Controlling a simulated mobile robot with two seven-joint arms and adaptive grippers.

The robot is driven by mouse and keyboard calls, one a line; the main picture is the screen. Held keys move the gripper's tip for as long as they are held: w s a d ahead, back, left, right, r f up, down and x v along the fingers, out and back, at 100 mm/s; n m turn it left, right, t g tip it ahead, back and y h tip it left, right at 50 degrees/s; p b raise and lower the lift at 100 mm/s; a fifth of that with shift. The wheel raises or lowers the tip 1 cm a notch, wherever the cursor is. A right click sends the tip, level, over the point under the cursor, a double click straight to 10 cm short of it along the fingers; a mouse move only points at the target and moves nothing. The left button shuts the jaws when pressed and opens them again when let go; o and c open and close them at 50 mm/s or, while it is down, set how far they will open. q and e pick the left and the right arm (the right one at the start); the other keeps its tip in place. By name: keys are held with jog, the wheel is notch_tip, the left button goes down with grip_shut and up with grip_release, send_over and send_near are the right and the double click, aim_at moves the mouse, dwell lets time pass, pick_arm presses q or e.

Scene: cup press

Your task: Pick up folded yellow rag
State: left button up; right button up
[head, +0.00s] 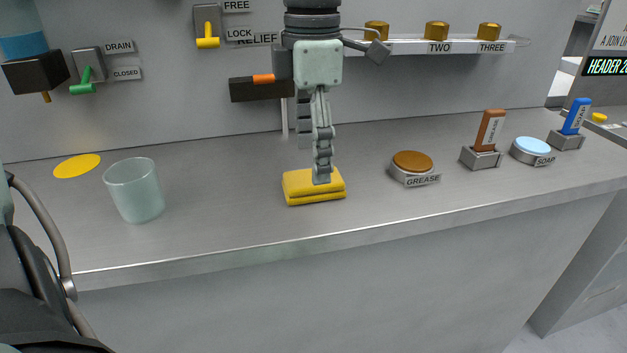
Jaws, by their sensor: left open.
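The folded yellow rag (299,188) lies flat on the grey counter, near the middle of the head view. My left gripper (322,179) points straight down over the rag, right of its middle. I see it edge-on, so one finger lines up in front of the other. Its fingertip overlaps the rag's top in the picture. The gripper is open, and the rag rests on the counter. Whether a finger touches the rag or stands beside it I cannot tell. My right gripper is not in view.
A translucent cup (134,190) and a yellow disc (77,165) are at the left. The GREASE pad (412,163), a brown stamp-like block (489,130) and the SOAP pad (533,147) are at the right. Levers (207,28) and a shelf (409,48) are on the back wall.

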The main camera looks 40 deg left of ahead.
pick_arm(q)
notch_tip(320, 180, down, 4)
jog(key=shift+r, duration=0.15)
jog(key=c, duration=1.1)
